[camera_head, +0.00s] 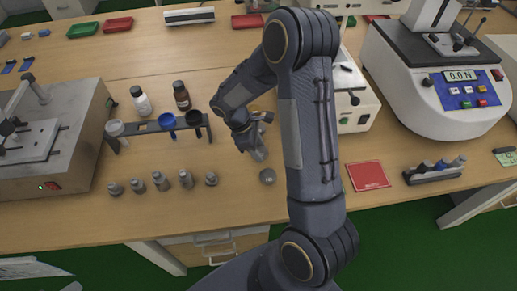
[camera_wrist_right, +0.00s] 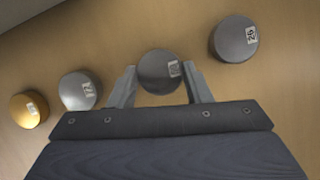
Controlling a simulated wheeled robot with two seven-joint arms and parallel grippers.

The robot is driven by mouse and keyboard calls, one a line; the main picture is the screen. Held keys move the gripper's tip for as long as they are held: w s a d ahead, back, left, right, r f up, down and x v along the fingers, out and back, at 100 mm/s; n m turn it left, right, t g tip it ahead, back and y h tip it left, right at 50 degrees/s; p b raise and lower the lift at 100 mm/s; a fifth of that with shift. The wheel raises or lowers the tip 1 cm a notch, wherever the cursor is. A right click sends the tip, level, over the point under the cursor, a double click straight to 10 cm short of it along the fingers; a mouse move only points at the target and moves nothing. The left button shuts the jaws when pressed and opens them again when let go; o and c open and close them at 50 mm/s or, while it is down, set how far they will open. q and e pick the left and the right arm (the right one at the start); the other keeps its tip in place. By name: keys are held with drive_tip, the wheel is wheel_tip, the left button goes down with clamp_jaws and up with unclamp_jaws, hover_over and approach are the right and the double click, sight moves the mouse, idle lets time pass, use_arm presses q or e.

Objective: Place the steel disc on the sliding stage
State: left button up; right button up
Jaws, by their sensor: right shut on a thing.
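My right gripper (camera_head: 258,154) is low over the table, its fingers pointing down. In the right wrist view its fingers (camera_wrist_right: 163,85) are shut on a dark grey steel disc (camera_wrist_right: 158,72) with a small label. I cannot tell whether this disc touches the table. Another grey disc (camera_wrist_right: 234,39) lies to its right and also shows in the head view (camera_head: 267,177). A lighter grey disc (camera_wrist_right: 79,90) and a gold disc (camera_wrist_right: 28,110) lie to its left. A grey machine at left has a flat plate (camera_head: 28,146); I cannot tell if it is the sliding stage.
Several small grey weights (camera_head: 160,182) stand in a row left of the gripper. Behind them are a cup rack (camera_head: 150,128) and two bottles (camera_head: 182,96). A red pad (camera_head: 368,176) and a white tester (camera_head: 440,95) are at right. My right arm hides part of the table.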

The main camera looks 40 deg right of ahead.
drive_tip(key=shift+r, duration=0.45)
use_arm(q)
drive_tip(key=shift+f+b, duration=0.25)
drive_tip(key=shift+b, duration=0.05)
use_arm(e)
drive_tip(key=s+a+r, duration=0.6)
drive_tip(key=a+r, duration=0.6)
drive_tip(key=shift+s+a, duration=0.2)
drive_tip(key=shift+s, duration=0.1)
drive_tip(key=shift+s+f, duration=0.1)
